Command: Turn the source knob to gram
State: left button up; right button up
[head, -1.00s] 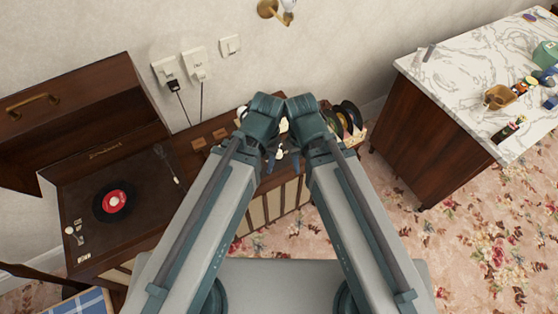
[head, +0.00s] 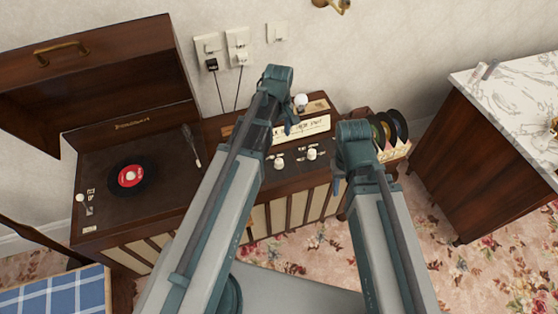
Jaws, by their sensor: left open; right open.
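The radio-record player cabinet (head: 330,185) stands against the wall. Its control panel shows two white knobs, a left one (head: 280,162) and a right one (head: 311,154), below a lit dial strip (head: 302,128). The lettering is too small to read, so I cannot tell which is the source knob or where it points. My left gripper (head: 291,126) is open in front of the dial strip, above and behind the knobs in the picture. My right gripper (head: 339,187) is open at the cabinet's front right, right of the knobs, largely hidden by its arm. Neither appears to hold anything.
A turntable with a red-labelled record (head: 132,177) lies left under a raised lid (head: 95,75). Upright records (head: 392,128) stand at the cabinet's right end. A marble-topped counter (head: 515,95) is at right. Floor is free between cabinet and counter.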

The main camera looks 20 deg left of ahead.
aim_at(279, 160)
pick_arm(q)
notch_tip(279, 160, down, 14)
jog(key=b, duration=1.3)
jog(key=shift+r+b, duration=0.1)
jog(key=shift+b, duration=0.3)
jog(key=shift+c, duration=0.2)
grip_shut()
